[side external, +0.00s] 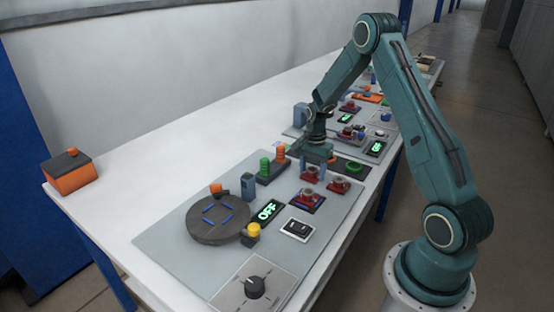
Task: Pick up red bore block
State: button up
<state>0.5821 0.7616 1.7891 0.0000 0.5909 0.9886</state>
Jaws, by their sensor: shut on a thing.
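My gripper (312,172) points down over the panel on the table, with its two blue-grey fingers shut on a small red block (312,174). The block appears to be the red bore block; its bore is too small to make out. The fingers hide part of it, and whether it is clear of the surface below I cannot tell. Two similar red pieces are near it: one (308,196) sits on a dark square plate in front of the gripper, and another (339,184) sits to the right.
A grey panel (165,245) carries a dark round turntable (215,232), a green display reading OFF (267,211), a black knob (255,287) and a yellow-topped piece (253,231). An orange box (71,173) is far left. White table is clear behind.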

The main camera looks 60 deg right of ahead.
jog(key=shift+r, duration=0.15)
notch_tip(320, 180, up, 20)
dwell(0.8)
jog(key=shift+w+a, duration=0.1)
dwell(0.4)
jog(key=w+a+f, duration=0.3)
jog(key=a, duration=0.7)
jog(key=w+a+f, duration=0.3)
jog(key=w+a, duration=0.1)
jog(key=a, duration=0.7)
jog(key=w+a+f, duration=0.3)
jog(key=a, duration=0.8)
jog(key=shift+w+a+f, duration=0.15)
jog(key=shift+a+f, duration=0.05)
jog(key=shift+f, duration=0.15)
jog(key=shift+f, duration=0.1)
jog(key=shift+f, duration=2.65)
jog(key=shift+f, duration=0.4)
